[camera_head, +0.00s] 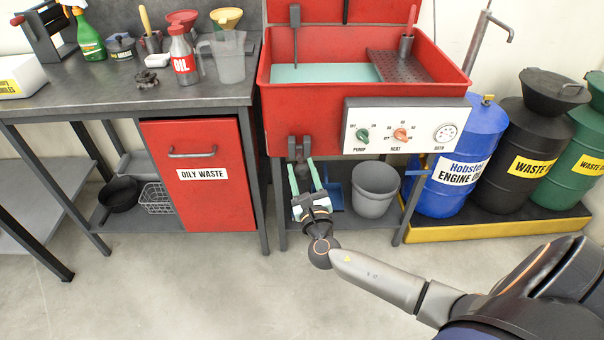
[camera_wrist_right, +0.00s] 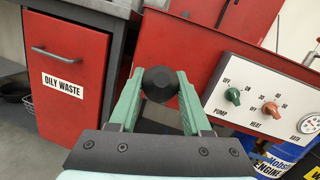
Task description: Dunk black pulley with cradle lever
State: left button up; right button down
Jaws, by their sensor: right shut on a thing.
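The red wash tank (camera_head: 285,120) stands in the middle of the head view, with pale liquid (camera_head: 325,73) in its basin. The cradle lever (camera_head: 299,146) shows as a dark piece at the tank's lower front left. Its black round knob (camera_wrist_right: 160,83) sits between the green fingers of my right gripper (camera_head: 301,163), which is shut on it. Most of the lever behind the knob is hidden in the wrist view. A small dark toothed part (camera_head: 147,80) lies on the workbench; I cannot tell whether it is the black pulley. My left gripper is out of view.
A control panel (camera_head: 404,128) with knobs and a gauge is on the tank's front right. A grey bucket (camera_head: 375,190) stands below. Drums, including a blue one (camera_head: 460,160), stand at right. The red oily-waste cabinet (camera_head: 200,205) is left. The floor in front is clear.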

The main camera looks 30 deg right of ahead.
jog(key=shift+s+a+f+b, duration=0.1)
jog(key=shift+s+f+b, duration=0.05)
jog(key=shift+f+b, duration=0.45)
jog(key=shift+s+a+f+b, duration=0.1)
jog(key=shift+f+b, duration=0.35)
jog(key=shift+b, duration=0.1)
jog(key=shift+s+f+t+b, duration=0.15)
jog(key=shift+t+b, duration=0.15)
jog(key=shift+b, duration=0.15)
jog(key=shift+a+f+b, duration=0.1)
jog(key=shift+b, duration=0.3)
jog(key=shift+c, duration=1.8)
grip_release()
